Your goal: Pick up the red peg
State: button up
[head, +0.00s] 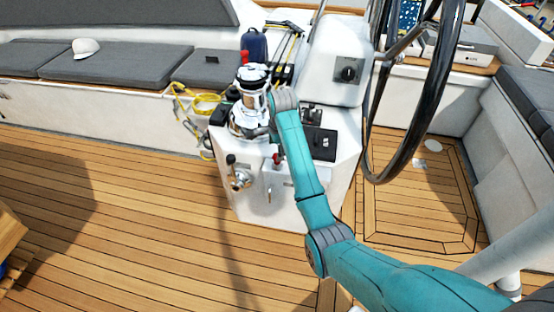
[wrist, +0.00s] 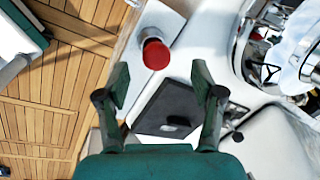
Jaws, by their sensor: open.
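The red peg (wrist: 156,54) shows in the wrist view as a round red top with a pale cylindrical part behind it, near the edge of the white console. In the head view a small red piece (head: 277,158), which looks like the same peg, shows on the console's front beside my arm. My gripper (wrist: 160,82) is open and empty, with its two fingers apart. In the wrist view the red top lies just beyond the fingertips, between their lines and apart from them. In the head view my gripper's fingers are hard to make out.
A chrome winch (head: 250,95) stands on the white console (head: 300,205), close to my arm. A dark panel (wrist: 170,108) lies near the peg. A large black steering wheel (head: 425,120) is to the right.

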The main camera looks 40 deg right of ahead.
jog(key=f, duration=0.5)
jog(key=shift+w+d, duration=0.2)
jog(key=shift+c, duration=0.2)
jog(key=c, duration=1.1)
